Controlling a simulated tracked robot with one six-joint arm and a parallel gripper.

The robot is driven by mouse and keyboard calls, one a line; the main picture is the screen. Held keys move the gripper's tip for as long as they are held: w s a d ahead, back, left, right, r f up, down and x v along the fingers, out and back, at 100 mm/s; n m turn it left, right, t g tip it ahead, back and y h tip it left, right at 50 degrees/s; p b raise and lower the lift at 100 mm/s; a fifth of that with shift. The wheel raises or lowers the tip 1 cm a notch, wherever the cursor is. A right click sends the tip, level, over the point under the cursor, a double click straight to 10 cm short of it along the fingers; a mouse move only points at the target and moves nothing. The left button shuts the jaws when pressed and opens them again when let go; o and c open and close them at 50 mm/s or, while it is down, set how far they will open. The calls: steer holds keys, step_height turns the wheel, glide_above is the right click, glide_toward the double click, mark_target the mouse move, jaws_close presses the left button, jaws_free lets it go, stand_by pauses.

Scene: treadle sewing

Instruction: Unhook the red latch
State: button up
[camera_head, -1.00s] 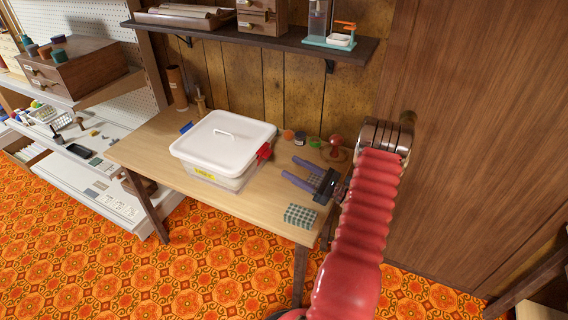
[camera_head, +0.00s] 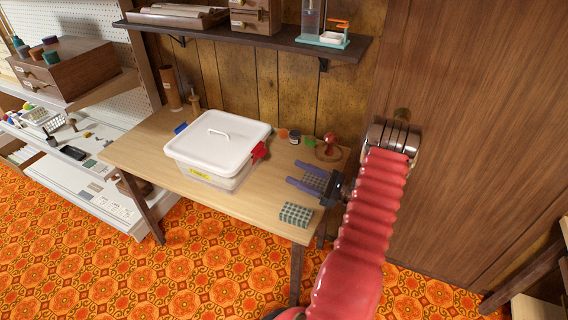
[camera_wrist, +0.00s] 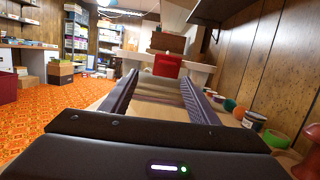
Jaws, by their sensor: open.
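The red latch (camera_head: 259,152) is on the right side of a clear box with a white lid (camera_head: 222,134), standing on the wooden table. A blue latch (camera_head: 181,128) is on the box's left side. My gripper (camera_head: 295,172) is open and empty over the table, to the right of the box, its fingers pointing at the red latch with a gap between. In the wrist view the red latch (camera_wrist: 167,66) shows ahead, beyond and between the tips of my open gripper (camera_wrist: 158,82). I cannot tell whether the latch is hooked.
A green checked block (camera_head: 296,214) lies at the table's front right. A red stamp-like object (camera_head: 329,148) and small jars (camera_head: 295,137) stand behind my gripper. A shelf (camera_head: 270,38) hangs above the table. The table front (camera_head: 225,204) is clear.

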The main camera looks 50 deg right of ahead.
steer(key=w+a+r+n+g+y, duration=0.1)
steer(key=a+r+n+g, duration=0.3)
steer(key=a, duration=0.5)
steer(key=w+a+r+n+g+y, duration=0.2)
steer(key=a+r+n+g, duration=0.25)
steer(key=a, duration=0.35)
steer(key=w+a+r+n+g+y, duration=0.1)
steer(key=a+r+n+g, duration=0.35)
steer(key=a, duration=0.45)
steer(key=s+a+r+n+h, duration=0.5)
steer(key=s+a+n+h, duration=0.1)
steer(key=s+a+n, duration=0.1)
steer(key=s+a+r+n+h, duration=0.5)
steer(key=s+a+n, duration=0.3)
steer(key=n, duration=0.3)
steer(key=shift+s+h, duration=0.5)
steer(key=shift+s, duration=0.3)
